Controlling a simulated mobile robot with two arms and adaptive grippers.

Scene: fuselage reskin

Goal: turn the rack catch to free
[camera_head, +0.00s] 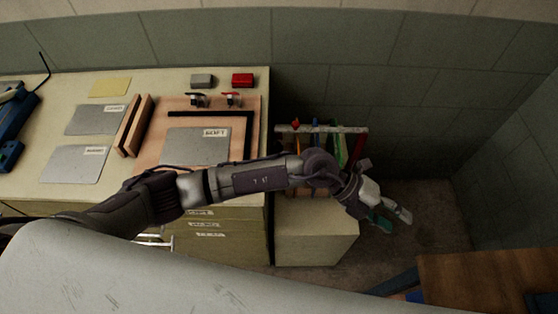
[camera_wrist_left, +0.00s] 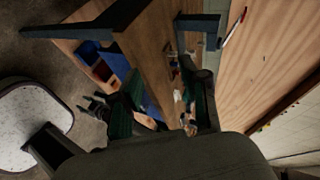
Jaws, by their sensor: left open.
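A rack (camera_head: 345,129) with a pale top bar holds several coloured upright tools, on a low cream cabinet right of the workbench. I cannot make out the catch on it; my left arm covers part of the rack's front. My left gripper (camera_head: 390,217) is open and empty, beyond the cabinet's right side and above the floor, apart from the rack. In the left wrist view my left gripper (camera_wrist_left: 165,100) shows two spread fingers with green pads and nothing between them. The rack is not recognisable there.
The cream workbench (camera_head: 51,125) carries grey sheets, a wooden frame, a red box (camera_head: 242,79) and a grey box (camera_head: 202,80). The low cabinet (camera_head: 318,240) stands beside it. A wooden table (camera_head: 470,280) is at lower right. Floor (camera_head: 430,210) is clear between them.

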